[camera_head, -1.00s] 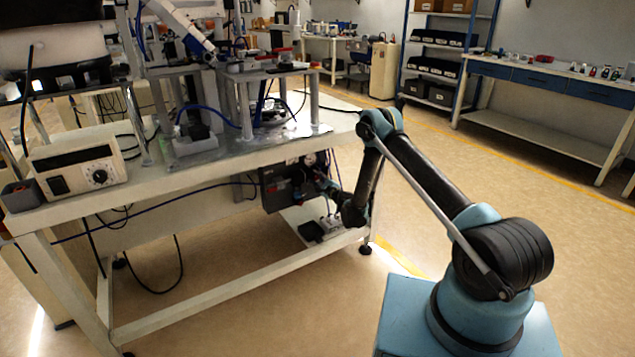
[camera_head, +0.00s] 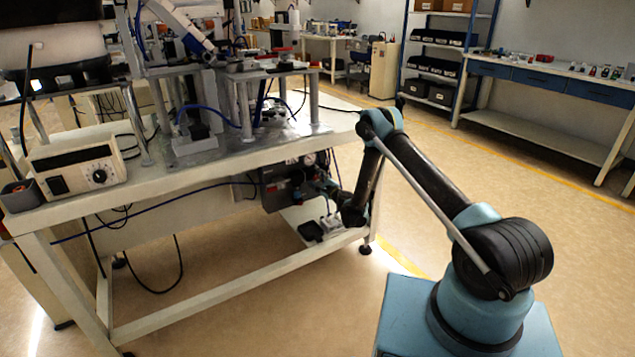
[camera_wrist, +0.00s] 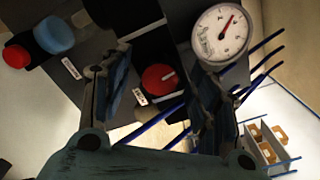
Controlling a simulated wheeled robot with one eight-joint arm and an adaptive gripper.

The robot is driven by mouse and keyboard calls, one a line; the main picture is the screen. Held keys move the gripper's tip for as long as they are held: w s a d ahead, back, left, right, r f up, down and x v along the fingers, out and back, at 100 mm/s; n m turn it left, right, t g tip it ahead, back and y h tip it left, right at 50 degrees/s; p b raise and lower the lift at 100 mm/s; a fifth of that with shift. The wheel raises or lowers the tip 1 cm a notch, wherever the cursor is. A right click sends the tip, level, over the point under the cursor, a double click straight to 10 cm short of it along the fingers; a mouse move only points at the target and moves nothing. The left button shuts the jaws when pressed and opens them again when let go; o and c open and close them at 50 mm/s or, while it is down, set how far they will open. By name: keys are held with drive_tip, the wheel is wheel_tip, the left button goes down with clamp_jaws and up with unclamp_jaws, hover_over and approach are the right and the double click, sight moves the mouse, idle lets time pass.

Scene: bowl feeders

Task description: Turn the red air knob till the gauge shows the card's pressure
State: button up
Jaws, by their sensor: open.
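The red air knob (camera_wrist: 160,79) with a pale pointer line shows in the wrist view, on a dark panel. My gripper (camera_wrist: 158,100) is open, with one finger to each side of the knob in that view. I cannot tell whether either finger touches it. The round white gauge (camera_wrist: 221,34) with a red needle is above right of the knob; its numbers are too small to read. In the head view my gripper (camera_head: 325,188) is at the dark unit (camera_head: 285,186) under the bench. No card with a pressure is readable.
Another red knob (camera_wrist: 17,56) and a blue cylinder (camera_wrist: 54,35) sit at the left in the wrist view. Blue hoses (camera_wrist: 262,62) run beside the gauge. The bench top (camera_head: 210,170) overhangs the unit, and a lower shelf (camera_head: 345,235) lies beneath. The floor at right is clear.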

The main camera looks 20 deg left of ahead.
wheel_tip(320, 180, up, 10)
idle(0.6)
drive_tip(key=shift+f, duration=0.1)
